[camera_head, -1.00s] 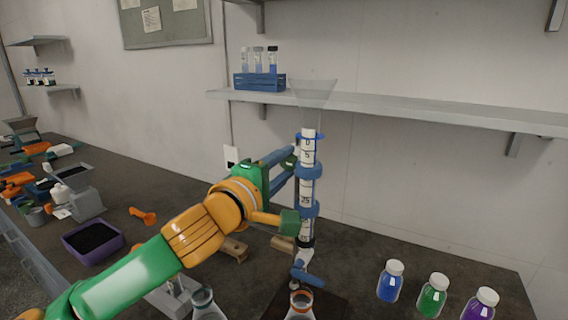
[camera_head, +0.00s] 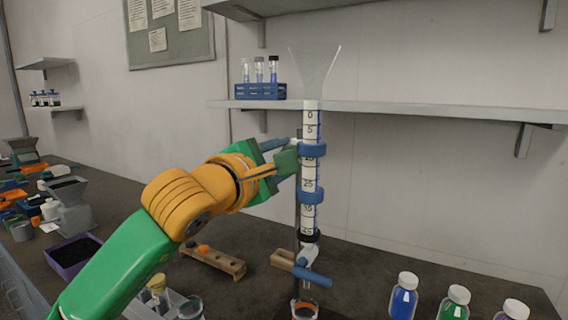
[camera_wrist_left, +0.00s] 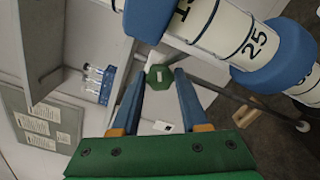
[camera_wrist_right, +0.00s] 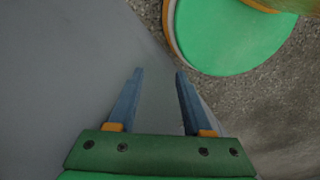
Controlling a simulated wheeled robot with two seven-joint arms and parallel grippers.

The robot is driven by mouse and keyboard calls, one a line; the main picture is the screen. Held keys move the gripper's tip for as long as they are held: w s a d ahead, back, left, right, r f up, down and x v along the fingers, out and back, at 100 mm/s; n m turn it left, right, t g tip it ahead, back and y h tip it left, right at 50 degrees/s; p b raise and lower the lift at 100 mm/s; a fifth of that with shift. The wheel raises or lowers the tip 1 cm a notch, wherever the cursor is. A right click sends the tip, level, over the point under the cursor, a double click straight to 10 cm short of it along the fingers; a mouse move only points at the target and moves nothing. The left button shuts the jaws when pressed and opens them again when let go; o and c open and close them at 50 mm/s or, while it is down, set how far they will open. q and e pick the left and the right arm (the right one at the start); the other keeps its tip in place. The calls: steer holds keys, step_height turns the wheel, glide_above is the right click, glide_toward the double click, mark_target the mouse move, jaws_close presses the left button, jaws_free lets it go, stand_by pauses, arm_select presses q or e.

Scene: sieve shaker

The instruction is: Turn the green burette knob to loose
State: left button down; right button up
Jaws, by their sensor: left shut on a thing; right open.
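The burette (camera_head: 308,170) stands upright, a white graduated tube with blue clamp rings and a clear funnel (camera_head: 316,70) on top. The green knob (camera_wrist_left: 158,78) is a small faceted piece between my left fingertips in the left wrist view. My left gripper (camera_head: 283,152) is shut on it, beside the upper blue ring. In the head view the gripper's own parts largely hide the knob. A blue stopcock handle (camera_head: 312,277) sits low on the burette. My right gripper (camera_wrist_right: 159,73) is open and empty, seen only in the right wrist view.
A flask (camera_head: 304,308) stands under the burette. Bottles with blue (camera_head: 404,296), green and purple contents stand at the right. A wooden block (camera_head: 212,262) lies behind my left arm. A shelf (camera_head: 420,108) with a test tube rack (camera_head: 260,91) runs along the wall.

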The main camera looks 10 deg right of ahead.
arm_select(q)
steer(key=shift+c, duration=2.2)
jaws_free()
steer(key=shift+w, duration=0.1)
steer(key=b+v, duration=0.4)
steer(key=v, duration=0.3)
